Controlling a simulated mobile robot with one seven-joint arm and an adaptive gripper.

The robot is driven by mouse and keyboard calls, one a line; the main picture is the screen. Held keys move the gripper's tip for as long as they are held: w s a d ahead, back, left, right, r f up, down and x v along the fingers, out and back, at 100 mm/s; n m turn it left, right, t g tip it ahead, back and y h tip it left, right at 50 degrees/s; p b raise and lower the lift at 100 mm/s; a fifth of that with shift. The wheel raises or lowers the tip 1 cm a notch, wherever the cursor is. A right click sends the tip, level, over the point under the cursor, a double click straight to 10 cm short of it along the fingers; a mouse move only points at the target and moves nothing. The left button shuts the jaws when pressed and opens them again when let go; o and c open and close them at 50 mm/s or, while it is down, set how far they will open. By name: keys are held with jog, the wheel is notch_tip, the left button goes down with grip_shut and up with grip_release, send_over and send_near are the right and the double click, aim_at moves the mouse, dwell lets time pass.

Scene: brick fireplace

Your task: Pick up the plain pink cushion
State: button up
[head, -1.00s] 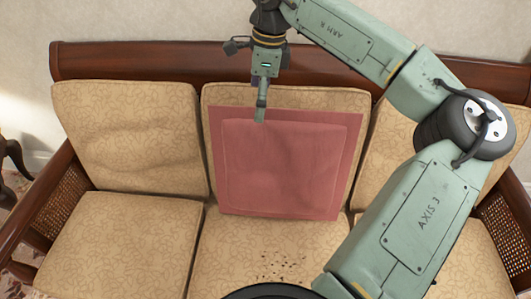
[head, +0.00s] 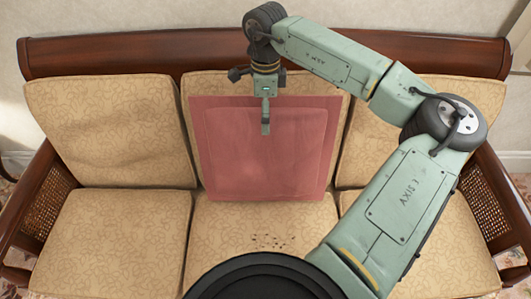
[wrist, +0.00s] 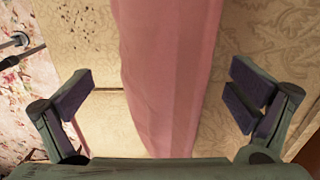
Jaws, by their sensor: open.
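The plain pink cushion (head: 265,165) is square and flat. It stands upright against the middle backrest of the sofa, its lower edge on the middle seat. My gripper (head: 265,130) is over the upper middle part of the cushion in the head view and hides a small strip of it. In the wrist view the cushion (wrist: 168,75) shows edge-on as a pink band running between the spread fingers of my gripper (wrist: 160,105). The fingers are open and apart, with tan fabric showing on both sides of the band. No contact is visible.
The tan patterned sofa (head: 105,235) has a dark wooden top rail (head: 120,55) behind the cushion and cane-sided arms (head: 45,215) at both ends. Dark crumbs (head: 272,241) lie on the middle seat. The left seat is clear.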

jog(key=shift+f, duration=0.35)
jog(key=shift+c, duration=0.4)
jog(key=c, duration=2)
